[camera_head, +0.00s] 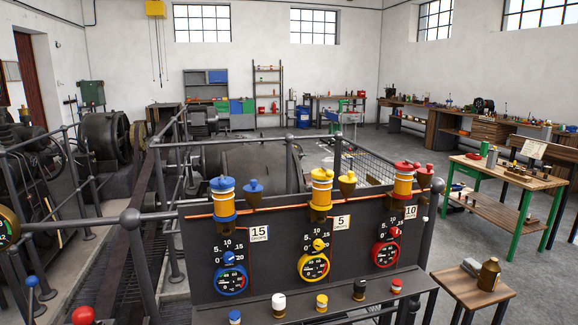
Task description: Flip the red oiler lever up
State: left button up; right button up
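The red oiler (404,181) stands at the right end of the dark panel's top edge. It has a yellow-orange body and a red cap (407,166). Its lever is too small to make out, so I cannot tell whether it is up or down. A small red funnel-like cup (425,178) stands to its right. Below are a red-ringed dial (386,253), a red knob (395,232) and a card reading 10 (410,212). Neither of my grippers is in view.
The panel (270,212) also carries a blue oiler (223,196) and a yellow oiler (321,188). Several small capped bottles line its front ledge. Railings and dynamos fill the left. A small wooden table (470,289) stands right; open floor lies behind it.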

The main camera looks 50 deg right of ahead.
aim_at(417, 165)
jog(key=z, duration=2.2)
jog(key=i+l+u, duration=0.35)
jog(key=l, duration=0.4)
jog(key=i+l+u, duration=0.2)
jog(key=l, duration=0.25)
jog(key=i, duration=0.1)
